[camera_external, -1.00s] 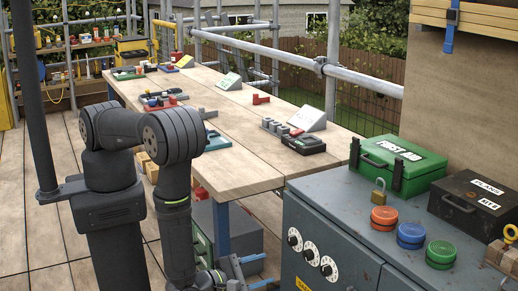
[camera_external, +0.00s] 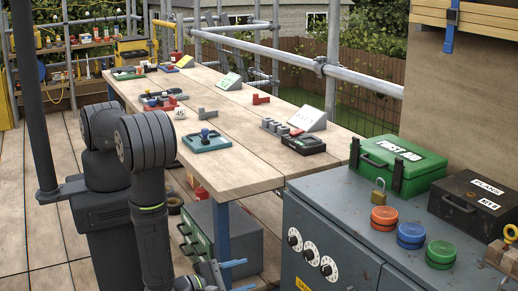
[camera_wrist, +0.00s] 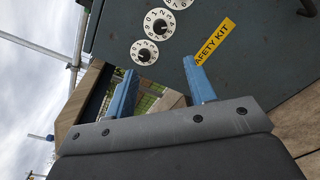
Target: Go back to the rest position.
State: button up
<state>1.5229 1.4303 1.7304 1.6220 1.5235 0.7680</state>
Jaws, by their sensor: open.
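My gripper (camera_external: 232,275) is low at the bottom of the external view, between the workbench and the grey cabinet. Its two blue fingers are apart with nothing between them. In the wrist view the open gripper (camera_wrist: 160,95) points toward the front of the cabinet (camera_wrist: 180,50), which carries white number dials (camera_wrist: 145,52) and a yellow safety kit label (camera_wrist: 215,42). My arm stands folded at the left of the bench.
The grey cabinet (camera_external: 330,215) bears a green first aid box (camera_external: 397,165) and coloured discs (camera_external: 384,217). Grey drawers (camera_external: 245,235) stand under the bench.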

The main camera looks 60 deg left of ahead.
aim_at(305, 257)
jog(key=shift+w, duration=0.15)
jog(key=w, duration=1.7)
jog(key=shift+f, duration=0.4)
jog(key=shift+s, duration=0.55)
jog(key=s, duration=1.7)
jog(key=w, duration=1.8)
jog(key=shift+w, duration=0.2)
jog(key=shift+s+n, duration=0.1)
jog(key=shift+n, duration=0.6)
jog(key=n, duration=0.5)
jog(key=shift+h, duration=0.3)
jog(key=n, duration=0.7)
